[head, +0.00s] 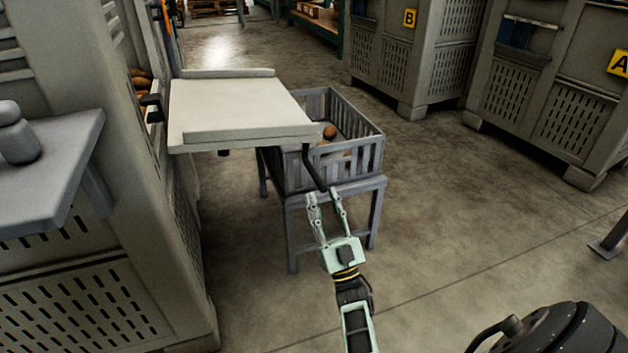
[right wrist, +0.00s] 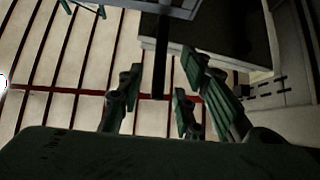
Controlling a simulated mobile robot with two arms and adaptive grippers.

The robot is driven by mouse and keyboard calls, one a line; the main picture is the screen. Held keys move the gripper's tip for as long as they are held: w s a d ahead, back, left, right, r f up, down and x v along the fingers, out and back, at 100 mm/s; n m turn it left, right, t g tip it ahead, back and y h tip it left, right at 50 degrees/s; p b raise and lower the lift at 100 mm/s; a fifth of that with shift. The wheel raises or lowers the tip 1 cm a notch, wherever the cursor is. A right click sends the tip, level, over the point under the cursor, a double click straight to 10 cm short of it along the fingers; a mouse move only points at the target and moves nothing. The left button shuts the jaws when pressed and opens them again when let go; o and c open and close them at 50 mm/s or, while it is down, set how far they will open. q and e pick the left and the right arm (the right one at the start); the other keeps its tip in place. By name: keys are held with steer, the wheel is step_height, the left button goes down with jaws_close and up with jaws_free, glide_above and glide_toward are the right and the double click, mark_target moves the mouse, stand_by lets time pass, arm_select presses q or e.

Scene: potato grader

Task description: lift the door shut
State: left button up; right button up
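The door (head: 240,108) is a pale flat panel with raised edges, folded down to about level from the side of the large grey grader (head: 120,180). A dark bar-like handle (head: 314,168) slants down from its near right corner. My right gripper (head: 326,193) is below that corner, pointing up at it, fingers spread. In the right wrist view, the dark bar (right wrist: 160,62) comes down between the spread fingers (right wrist: 158,102), with gaps on both sides. Whether the fingers touch it I cannot tell. My left gripper is not in view.
A grey slatted crate (head: 350,165) with a few potatoes stands on a stand (head: 375,215) just behind and right of the door. A grey shelf (head: 50,170) juts out at left. Large bins (head: 425,60) stand at the back right.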

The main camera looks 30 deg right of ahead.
mark_target(316, 174)
steer(key=shift+b+x, duration=0.7)
steer(key=shift+x, duration=2.35)
steer(key=shift+c, duration=0.3)
jaws_close()
